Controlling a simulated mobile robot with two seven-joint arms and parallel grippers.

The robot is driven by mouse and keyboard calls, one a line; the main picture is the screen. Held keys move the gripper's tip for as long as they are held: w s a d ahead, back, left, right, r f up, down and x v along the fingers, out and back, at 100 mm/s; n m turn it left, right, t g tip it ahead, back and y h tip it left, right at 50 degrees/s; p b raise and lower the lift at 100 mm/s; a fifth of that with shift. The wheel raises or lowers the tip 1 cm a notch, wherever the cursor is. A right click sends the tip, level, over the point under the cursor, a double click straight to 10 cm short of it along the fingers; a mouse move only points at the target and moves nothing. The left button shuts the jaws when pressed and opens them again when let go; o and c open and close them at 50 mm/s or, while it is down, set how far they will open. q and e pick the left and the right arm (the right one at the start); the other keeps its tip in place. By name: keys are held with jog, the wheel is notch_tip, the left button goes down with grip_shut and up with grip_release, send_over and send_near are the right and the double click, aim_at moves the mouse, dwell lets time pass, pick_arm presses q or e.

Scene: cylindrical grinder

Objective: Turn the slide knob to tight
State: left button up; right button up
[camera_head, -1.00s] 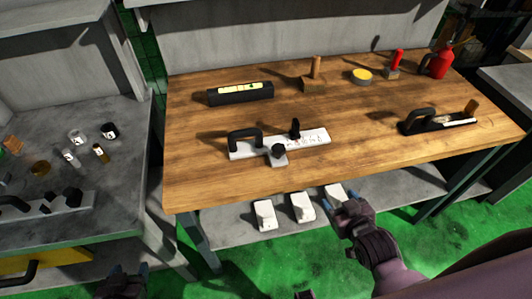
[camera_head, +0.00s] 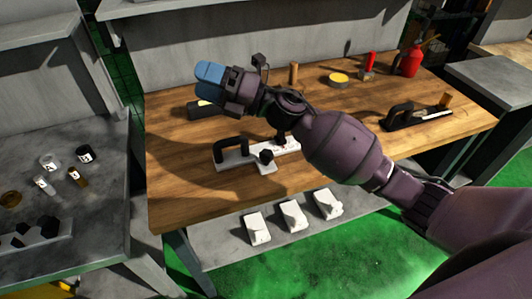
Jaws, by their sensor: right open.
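A white slide plate (camera_head: 236,160) lies on the wooden workbench, with a black arched handle (camera_head: 230,148) on its left end. My right gripper (camera_head: 210,83) is open and empty, with blue fingertips, raised above the back left part of the bench. It is beyond the knob and up to its left, apart from it. My left gripper is not in view.
The wooden workbench (camera_head: 180,205) also bears a black fixture (camera_head: 410,117), a yellow-topped tin (camera_head: 339,79) and a red can (camera_head: 411,62). White blocks (camera_head: 292,216) stand on the lower shelf. A grey bench (camera_head: 95,215) with small bottles is at left.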

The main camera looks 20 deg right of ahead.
jog(key=s+a+f+n+g+h, duration=0.1)
jog(key=a+n+g+h, duration=0.15)
jog(key=n+g, duration=0.6)
jog(key=n+h+b, duration=0.1)
jog(key=n+h, duration=1.5)
jog(key=h, duration=0.2)
send_over(267, 153)
notch_tip(267, 153, down, 13)
jog(key=shift+g+y, duration=0.25)
notch_tip(267, 153, down, 9)
jog(key=shift+f+b, duration=0.15)
jog(key=shift+b, duration=0.15)
jog(key=shift+f, duration=0.75)
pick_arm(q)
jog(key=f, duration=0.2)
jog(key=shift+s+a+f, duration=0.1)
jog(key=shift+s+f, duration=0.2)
